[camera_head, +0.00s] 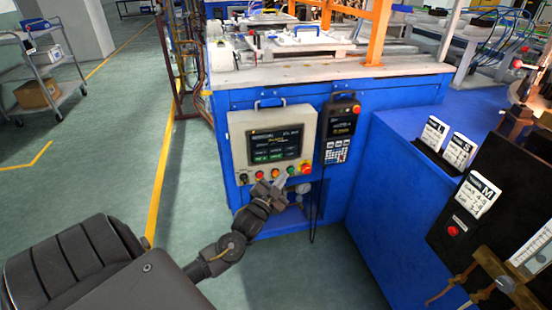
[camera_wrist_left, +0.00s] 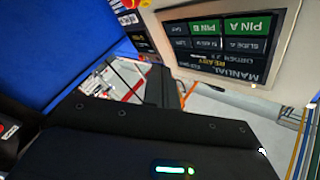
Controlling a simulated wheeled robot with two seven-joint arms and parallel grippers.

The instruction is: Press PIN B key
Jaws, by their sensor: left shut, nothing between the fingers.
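The control panel (camera_head: 235,133) is a beige box with a dark touch screen (camera_head: 280,143) on the front of the blue machine. In the left wrist view the screen (camera_wrist_left: 215,55) appears upside down, with the green PIN B key (camera_wrist_left: 205,27) beside the green PIN A key (camera_wrist_left: 247,25). In the head view two small green keys show low on the screen, too small to read. My left gripper (camera_head: 283,181) is shut and empty, just below the panel's row of buttons. It looks apart from the screen; exact contact with the panel is unclear. My right gripper is not in view.
Colored buttons and a red knob (camera_head: 306,168) line the panel's lower edge. A black handheld keypad unit (camera_head: 338,130) hangs to its right, with a cable. A blue cabinet (camera_head: 400,170) stands at right. The floor at left is open.

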